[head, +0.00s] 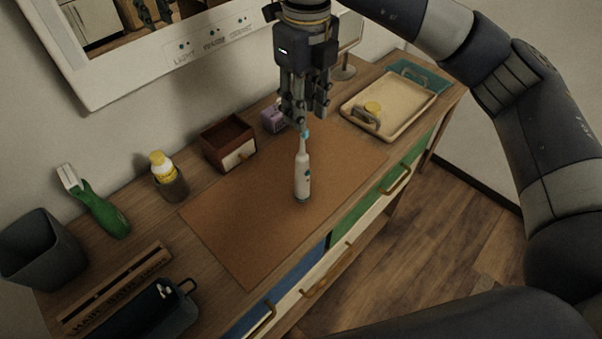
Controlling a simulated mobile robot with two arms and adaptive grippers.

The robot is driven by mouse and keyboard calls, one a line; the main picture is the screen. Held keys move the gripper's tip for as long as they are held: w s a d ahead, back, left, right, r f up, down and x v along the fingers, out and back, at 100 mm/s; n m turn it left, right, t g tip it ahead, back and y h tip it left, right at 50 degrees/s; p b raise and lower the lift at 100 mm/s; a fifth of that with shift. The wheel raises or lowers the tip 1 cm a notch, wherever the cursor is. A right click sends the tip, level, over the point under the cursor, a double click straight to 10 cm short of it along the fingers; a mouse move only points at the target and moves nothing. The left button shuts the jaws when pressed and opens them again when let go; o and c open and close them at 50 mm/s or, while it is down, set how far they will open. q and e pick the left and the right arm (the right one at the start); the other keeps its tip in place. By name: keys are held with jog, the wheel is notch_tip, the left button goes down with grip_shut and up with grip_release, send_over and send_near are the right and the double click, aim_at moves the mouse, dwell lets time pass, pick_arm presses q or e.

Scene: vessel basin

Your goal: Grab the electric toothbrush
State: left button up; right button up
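The electric toothbrush (302,178) is white with a light blue head. It stands upright on the brown mat (235,225) on the wooden dresser top. My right gripper (310,118) points down directly above it, with its fingers apart. The fingertips are close to the brush head, and the left one overlaps its top edge in the picture. I cannot tell whether they touch. The white handle is clear below the fingers. My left gripper is not in view.
A small open wooden box (229,145), a purple item (272,118) and a yellow-capped bottle in a holder (168,177) stand along the wall. A beige tray (402,102) lies right. A green brush (101,207), dark bin (42,250) and dark case (150,312) are left.

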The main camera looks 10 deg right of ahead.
aim_at(304, 138)
notch_tip(304, 138, down, 5)
jog(key=shift+d+f+p, duration=0.1)
jog(key=shift+d+p, duration=0.05)
jog(key=shift+p, duration=0.5)
jog(key=shift+f, duration=0.3)
notch_tip(304, 138, down, 4)
jog(key=shift+s+r+p, duration=0.1)
jog(key=shift+r+p, duration=0.1)
jog(key=shift+p, duration=1)
jog(key=shift+f, duration=0.5)
grip_shut()
